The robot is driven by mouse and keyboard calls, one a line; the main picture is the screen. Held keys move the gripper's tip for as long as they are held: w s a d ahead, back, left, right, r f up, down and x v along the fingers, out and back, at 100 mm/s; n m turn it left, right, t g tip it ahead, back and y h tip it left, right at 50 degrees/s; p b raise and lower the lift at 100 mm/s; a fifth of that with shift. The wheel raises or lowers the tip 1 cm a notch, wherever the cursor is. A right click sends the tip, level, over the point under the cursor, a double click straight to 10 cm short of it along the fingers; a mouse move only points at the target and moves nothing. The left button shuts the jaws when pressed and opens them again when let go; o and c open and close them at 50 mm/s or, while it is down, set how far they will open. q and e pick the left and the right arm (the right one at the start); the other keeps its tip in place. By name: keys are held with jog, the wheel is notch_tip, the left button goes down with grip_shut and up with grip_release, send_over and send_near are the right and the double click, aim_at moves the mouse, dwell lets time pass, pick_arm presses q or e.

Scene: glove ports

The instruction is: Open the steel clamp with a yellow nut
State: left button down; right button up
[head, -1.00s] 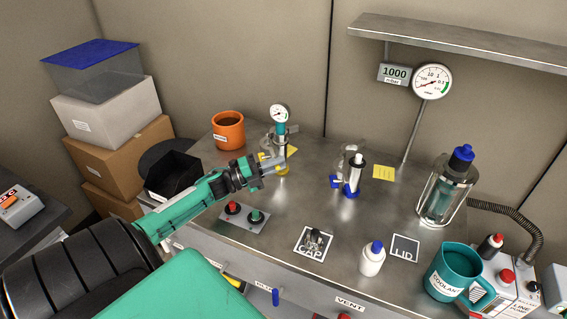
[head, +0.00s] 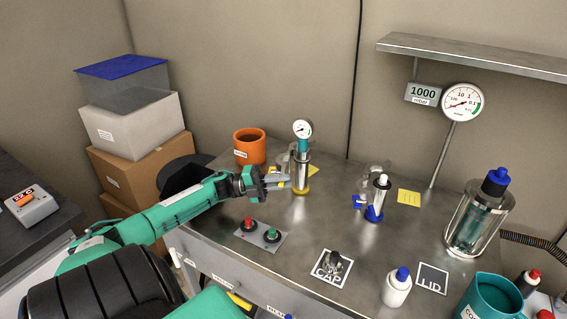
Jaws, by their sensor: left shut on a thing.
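The steel clamp (head: 291,172) is at the base of an upright steel fitting with a small round gauge on top and a yellow ring at its foot. A small yellow nut (head: 272,169) shows on its left side, partly hidden by my fingers. My left gripper (head: 284,182) reaches in from the left, level with the clamp, and is shut on what looks like the yellow nut. The exact contact is too small to see clearly. My right gripper is not in view.
An orange pot (head: 250,146) stands just behind my gripper. A button plate (head: 260,236) lies in front.

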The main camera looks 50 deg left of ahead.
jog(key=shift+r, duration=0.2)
pick_arm(q)
jog(key=c, duration=1.5)
grip_release()
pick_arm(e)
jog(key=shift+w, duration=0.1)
pick_arm(q)
jog(key=shift+r, duration=0.1)
